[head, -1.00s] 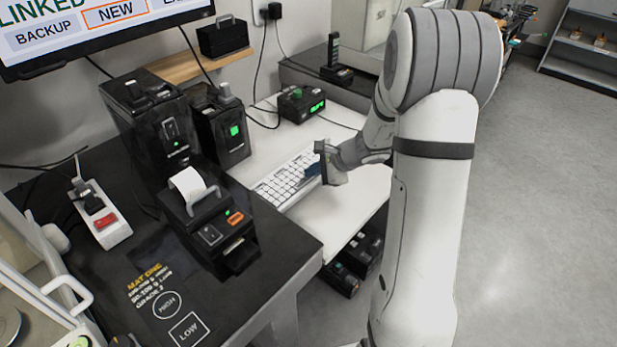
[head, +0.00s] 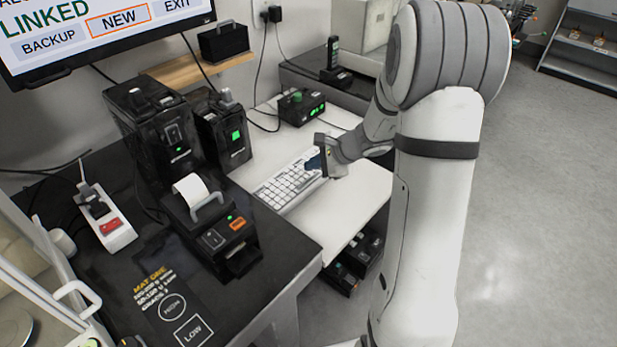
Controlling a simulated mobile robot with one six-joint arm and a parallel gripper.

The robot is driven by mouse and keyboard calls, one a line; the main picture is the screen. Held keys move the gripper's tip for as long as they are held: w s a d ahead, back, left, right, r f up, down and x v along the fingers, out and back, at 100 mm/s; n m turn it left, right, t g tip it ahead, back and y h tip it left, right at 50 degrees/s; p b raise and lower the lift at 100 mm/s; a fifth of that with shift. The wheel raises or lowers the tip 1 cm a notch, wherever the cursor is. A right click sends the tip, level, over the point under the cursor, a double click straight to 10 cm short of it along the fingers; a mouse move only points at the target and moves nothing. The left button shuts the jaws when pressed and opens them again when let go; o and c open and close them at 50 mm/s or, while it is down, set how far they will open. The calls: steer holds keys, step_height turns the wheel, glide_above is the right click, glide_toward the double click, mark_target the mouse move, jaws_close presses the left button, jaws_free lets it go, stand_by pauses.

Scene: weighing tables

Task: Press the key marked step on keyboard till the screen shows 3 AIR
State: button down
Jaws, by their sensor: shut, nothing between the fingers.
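The white keyboard (head: 287,187) lies on the white table beyond the black desk. My gripper (head: 318,164) is at the keyboard's far right end, shut and empty. It hides part of that end, and I cannot tell whether it touches a key. The key marked step cannot be made out at this size. The screen (head: 105,30) at the upper left shows LINKED above BACKUP, NEW and EXIT, with an orange frame around NEW. Its top is cut off by the picture, and no 3 AIR shows in the visible part.
A black printer (head: 215,228) with a paper roll and two black boxes stand left of the keyboard. A small black device with a green knob (head: 299,106) stands behind it. A power strip (head: 107,217) lies at the left. The white table (head: 345,205) is bare right of the keyboard.

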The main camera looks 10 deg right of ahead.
step_height(320, 180, up, 3)
steer(key=shift+f+p, duration=0.15)
steer(key=shift+p, duration=0.55)
steer(key=shift+f, duration=0.1)
steer(key=s+a+r+n+g+h+p, duration=0.1)
steer(key=s+a+r+n+g+p, duration=0.3)
steer(key=s+r+n, duration=0.6)
steer(key=s+d+r+n+h+p, duration=0.1)
steer(key=s+r+n+h, duration=0.2)
steer(key=s, duration=0.6)
steer(key=s+d+r+n+h+p, duration=0.2)
steer(key=s+r+n, duration=0.2)
steer(key=s, duration=0.4)
steer(key=shift+s+r+h, duration=0.35)
steer(key=shift+r+h, duration=0.05)
steer(key=c, duration=2.1)
jaws_free()
